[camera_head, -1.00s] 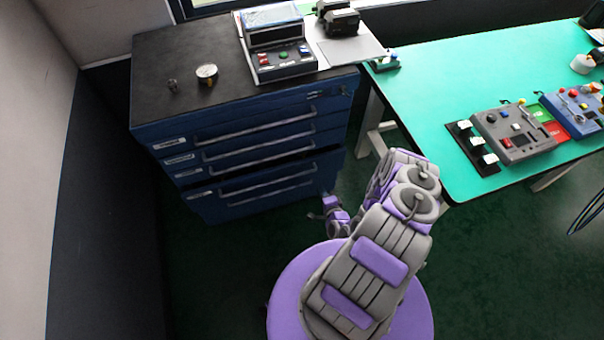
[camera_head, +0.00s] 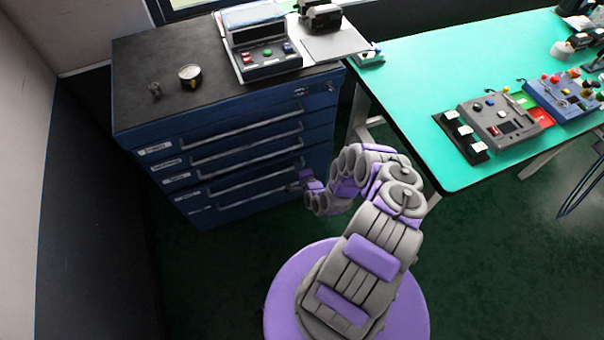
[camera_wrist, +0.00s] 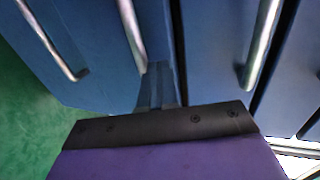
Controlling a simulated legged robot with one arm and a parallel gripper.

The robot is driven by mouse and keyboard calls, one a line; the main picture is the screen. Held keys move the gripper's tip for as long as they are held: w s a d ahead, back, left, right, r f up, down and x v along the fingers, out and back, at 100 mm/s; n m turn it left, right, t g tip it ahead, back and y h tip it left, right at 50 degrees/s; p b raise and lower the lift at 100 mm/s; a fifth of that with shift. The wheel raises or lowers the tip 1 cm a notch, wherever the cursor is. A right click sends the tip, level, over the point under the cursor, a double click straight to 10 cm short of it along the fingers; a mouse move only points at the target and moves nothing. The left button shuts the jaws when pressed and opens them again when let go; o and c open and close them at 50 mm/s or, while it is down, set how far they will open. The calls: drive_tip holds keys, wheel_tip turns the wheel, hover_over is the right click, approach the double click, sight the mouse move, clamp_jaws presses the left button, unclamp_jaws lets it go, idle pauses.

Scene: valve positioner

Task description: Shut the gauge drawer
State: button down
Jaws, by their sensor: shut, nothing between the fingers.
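The blue drawer cabinet (camera_head: 225,150) stands at the left with several stacked drawers and long bar handles. Its labels are too small to read, so I cannot tell which is the gauge drawer. The lower drawer fronts (camera_head: 235,190) look about flush with those above in the head view. My gripper (camera_head: 296,187) is at the right part of the lower drawer fronts. In the wrist view its shut, empty fingers (camera_wrist: 157,85) point at a blue drawer front (camera_wrist: 95,45), beside the end of a bar handle (camera_wrist: 132,35). They look against or very near it; exact contact is unclear.
A round gauge (camera_head: 190,76), a small metal part (camera_head: 155,90) and a control unit (camera_head: 263,50) stand on the cabinet's black top. A green-topped table (camera_head: 420,90) with control boxes (camera_head: 505,118) is at the right. The dark green floor in front is clear.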

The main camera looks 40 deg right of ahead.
drive_tip(key=shift+w+d, duration=0.15)
drive_tip(key=shift+d, duration=0.05)
drive_tip(key=w, duration=0.2)
drive_tip(key=w+d, duration=0.1)
drive_tip(key=w, duration=0.1)
drive_tip(key=shift+w+r, duration=0.2)
drive_tip(key=shift+r, duration=0.05)
idle(0.3)
drive_tip(key=shift+s+a+f, duration=0.15)
drive_tip(key=shift+s+a, duration=0.05)
drive_tip(key=shift+s, duration=0.15)
drive_tip(key=p, duration=0.3)
approach(293, 157)
drive_tip(key=s, duration=0.5)
drive_tip(key=shift+s+a, duration=0.15)
drive_tip(key=shift+a, duration=0.2)
